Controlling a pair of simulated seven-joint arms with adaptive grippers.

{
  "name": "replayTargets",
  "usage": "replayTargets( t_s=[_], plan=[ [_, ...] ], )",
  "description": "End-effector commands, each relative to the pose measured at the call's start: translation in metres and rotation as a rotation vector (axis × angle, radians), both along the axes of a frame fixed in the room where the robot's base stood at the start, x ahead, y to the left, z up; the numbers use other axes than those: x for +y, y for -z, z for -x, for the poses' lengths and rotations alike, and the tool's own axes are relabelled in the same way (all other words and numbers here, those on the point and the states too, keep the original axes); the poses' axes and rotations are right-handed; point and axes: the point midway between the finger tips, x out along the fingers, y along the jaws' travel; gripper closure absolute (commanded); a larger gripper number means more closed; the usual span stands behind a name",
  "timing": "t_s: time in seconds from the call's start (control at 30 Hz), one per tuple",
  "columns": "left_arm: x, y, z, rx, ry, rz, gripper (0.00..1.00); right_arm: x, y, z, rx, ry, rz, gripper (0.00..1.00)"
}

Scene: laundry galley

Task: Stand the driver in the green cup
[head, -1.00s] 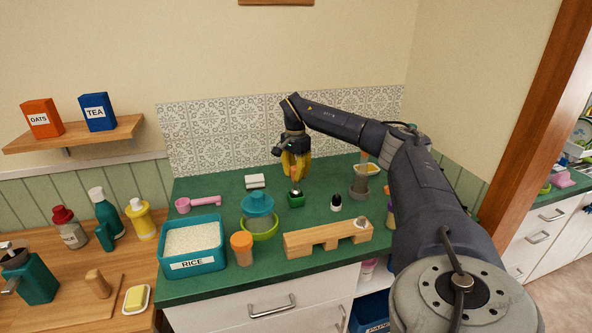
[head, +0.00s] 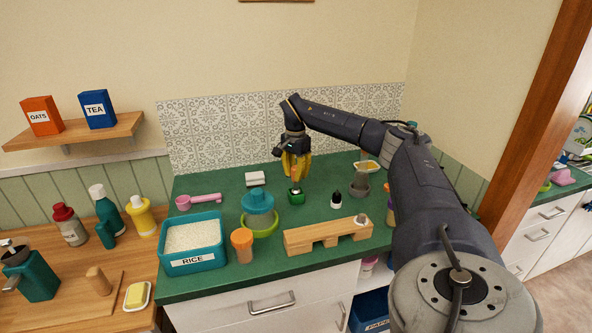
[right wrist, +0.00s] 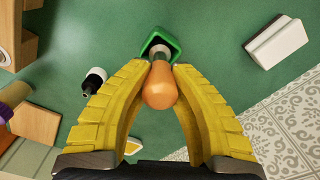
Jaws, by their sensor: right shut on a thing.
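The driver has an orange handle (right wrist: 160,85) and a short grey shaft. My right gripper (head: 296,178) is shut on the handle, with its yellow fingers on either side of it. The green cup (head: 296,198) stands on the green counter directly below the fingers. In the right wrist view, the shaft runs from the handle to the opening of the green cup (right wrist: 161,40). How deep its tip sits is hidden by the handle and the cup wall. My left gripper is not in view.
A small dark bottle with a white part (head: 336,198) stands right of the cup. A wooden block with slots (head: 328,237) lies in front. A teal-topped lime bowl stack (head: 258,210) stands to the left. A white block (head: 255,178) lies behind left.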

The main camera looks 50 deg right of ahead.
Motion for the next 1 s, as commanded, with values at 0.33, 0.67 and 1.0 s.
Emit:
replayTargets(
  t_s=[0.33,0.67,1.0],
  plan=[
    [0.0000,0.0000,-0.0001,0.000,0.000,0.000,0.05,-0.0002,0.0058,-0.0002,-0.001,0.000,0.001,1.00],
    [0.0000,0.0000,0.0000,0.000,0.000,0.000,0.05,0.0001,0.0100,0.0000,0.000,0.001,0.000,1.00],
    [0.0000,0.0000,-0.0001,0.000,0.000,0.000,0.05,0.0001,0.0100,-0.0001,0.000,0.000,0.000,0.64]
  ],
)
